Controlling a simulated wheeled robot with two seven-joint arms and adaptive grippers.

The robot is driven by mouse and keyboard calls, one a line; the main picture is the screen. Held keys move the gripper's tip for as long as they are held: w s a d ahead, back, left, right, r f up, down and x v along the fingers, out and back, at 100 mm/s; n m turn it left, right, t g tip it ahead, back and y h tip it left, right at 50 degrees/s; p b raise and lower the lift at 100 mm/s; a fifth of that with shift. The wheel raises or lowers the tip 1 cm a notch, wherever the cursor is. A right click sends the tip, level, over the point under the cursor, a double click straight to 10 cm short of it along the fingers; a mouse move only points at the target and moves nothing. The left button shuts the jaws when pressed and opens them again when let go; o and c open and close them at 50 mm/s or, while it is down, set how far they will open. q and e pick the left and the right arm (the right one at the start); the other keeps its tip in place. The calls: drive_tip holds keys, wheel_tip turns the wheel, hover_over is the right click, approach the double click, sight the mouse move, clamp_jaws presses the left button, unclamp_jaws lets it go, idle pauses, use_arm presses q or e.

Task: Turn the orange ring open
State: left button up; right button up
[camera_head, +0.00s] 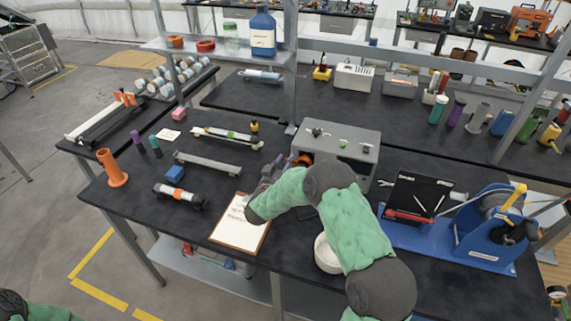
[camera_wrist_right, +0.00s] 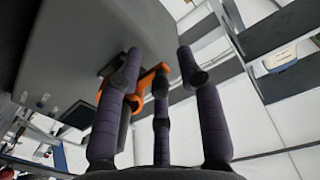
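The orange ring (camera_head: 303,160) is at the left end of the grey box (camera_head: 345,139) on the table, partly hidden by my right arm and gripper in the head view. In the right wrist view the orange ring (camera_wrist_right: 150,79) shows as orange parts on the grey surface, behind and between my dark fingers. My right gripper (camera_wrist_right: 160,68) has its fingers spread apart, with the left finger overlapping the orange part; whether it touches cannot be told. In the head view my right gripper (camera_head: 273,172) is small and partly hidden by my wrist. My left gripper is out of view.
A clipboard (camera_head: 238,224) lies at the table's front edge near my right wrist. A white round bowl (camera_head: 326,256) stands beside my forearm. A blue-based machine (camera_head: 480,240) is at the right. Tubes and an orange stand (camera_head: 113,170) are at the left.

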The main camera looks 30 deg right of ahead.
clamp_jaws()
